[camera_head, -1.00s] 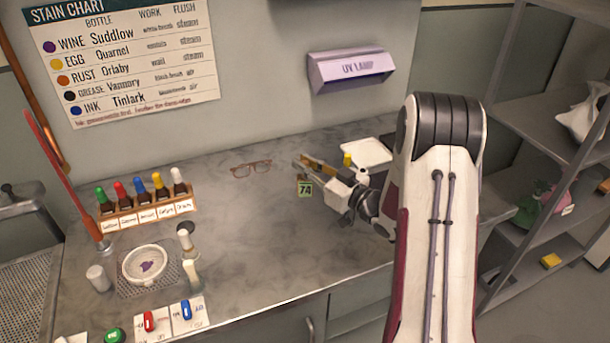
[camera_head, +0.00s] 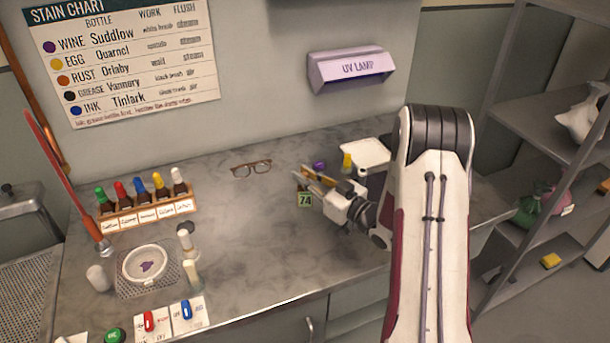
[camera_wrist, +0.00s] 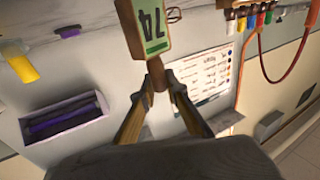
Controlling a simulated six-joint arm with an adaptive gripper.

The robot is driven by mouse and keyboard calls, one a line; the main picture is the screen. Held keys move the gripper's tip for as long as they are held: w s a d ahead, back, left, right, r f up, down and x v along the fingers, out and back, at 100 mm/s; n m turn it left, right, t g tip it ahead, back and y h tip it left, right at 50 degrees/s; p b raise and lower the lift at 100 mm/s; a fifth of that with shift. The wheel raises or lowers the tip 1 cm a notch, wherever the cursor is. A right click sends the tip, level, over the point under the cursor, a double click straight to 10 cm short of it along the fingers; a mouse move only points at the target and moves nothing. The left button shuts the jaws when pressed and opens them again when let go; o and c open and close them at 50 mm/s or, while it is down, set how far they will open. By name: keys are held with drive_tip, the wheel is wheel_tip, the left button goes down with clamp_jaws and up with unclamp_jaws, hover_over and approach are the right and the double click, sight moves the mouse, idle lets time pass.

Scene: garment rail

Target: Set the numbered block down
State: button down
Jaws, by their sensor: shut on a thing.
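The numbered block (camera_head: 305,199) has a green face marked 74. It hangs at the tips of my gripper (camera_head: 299,177) over the right half of the grey counter. In the wrist view the block (camera_wrist: 150,30) has tan sides, and my gripper's two fingers (camera_wrist: 156,70) meet at its lower end. My gripper is shut on it. In the head view I cannot tell how much space is between the block and the counter.
The bottle rack (camera_head: 147,212) and round dish (camera_head: 145,264) are left. The middle counter is clear.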

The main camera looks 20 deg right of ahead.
drive_tip(key=shift+f, duration=0.1)
drive_tip(key=c, duration=2)
unclamp_jaws()
drive_tip(key=shift+v, duration=6.05)
drive_tip(key=shift+w, duration=0.15)
